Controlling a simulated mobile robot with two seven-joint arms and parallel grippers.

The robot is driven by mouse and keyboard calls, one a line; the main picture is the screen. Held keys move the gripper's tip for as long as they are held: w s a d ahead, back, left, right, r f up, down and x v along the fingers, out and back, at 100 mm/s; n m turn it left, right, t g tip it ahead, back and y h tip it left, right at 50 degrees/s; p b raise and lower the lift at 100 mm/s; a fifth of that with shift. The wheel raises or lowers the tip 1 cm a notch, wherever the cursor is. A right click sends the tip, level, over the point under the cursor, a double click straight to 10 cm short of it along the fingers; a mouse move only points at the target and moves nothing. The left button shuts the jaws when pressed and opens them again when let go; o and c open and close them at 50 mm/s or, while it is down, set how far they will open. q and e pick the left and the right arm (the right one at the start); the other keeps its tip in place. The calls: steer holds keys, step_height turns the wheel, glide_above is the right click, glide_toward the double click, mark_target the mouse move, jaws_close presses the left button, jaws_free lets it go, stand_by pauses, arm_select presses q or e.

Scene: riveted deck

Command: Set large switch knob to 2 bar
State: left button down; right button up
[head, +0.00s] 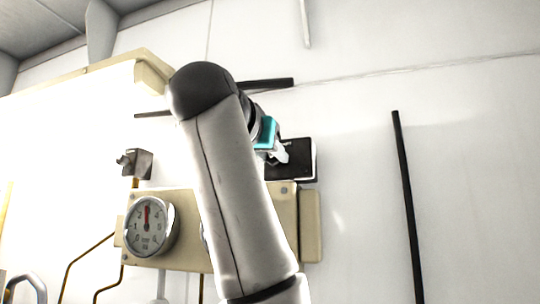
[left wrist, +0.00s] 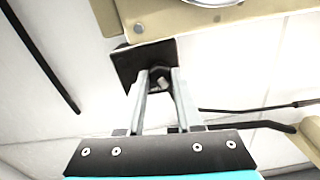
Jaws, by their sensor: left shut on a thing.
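A dark square switch plate (head: 303,173) is on the white wall in the head view, right of my left forearm. My left gripper (head: 280,154), teal with pale fingers, reaches it from the left. The left wrist view shows the same plate (left wrist: 128,62). There the two gripper fingers (left wrist: 160,76) are shut on a small greyish knob (left wrist: 162,84) in front of the plate. The fingers hide much of the knob, so its setting cannot be read. A round gauge (head: 150,226) has a red needle pointing about straight up. My right gripper is not in view.
A beige panel (head: 187,201) carries the gauge, just below the plate. A smaller grey switch box (head: 138,164) with yellow pipe is at left. Dark bars (head: 408,205) are on the wall. The wall right of the plate is mostly clear.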

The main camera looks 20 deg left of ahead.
arm_select(q)
steer(key=m+b, duration=0.1)
steer(key=m, duration=0.1)
steer(key=shift+f+m, duration=0.1)
steer(key=shift+m, duration=0.3)
steer(key=m+b, duration=0.1)
steer(key=m, duration=0.1)
steer(key=shift+m, duration=0.4)
steer(key=m, duration=0.3)
steer(key=shift+m+b, duration=0.3)
steer(key=shift+m, duration=0.9)
steer(key=c, duration=0.6)
jaws_free()
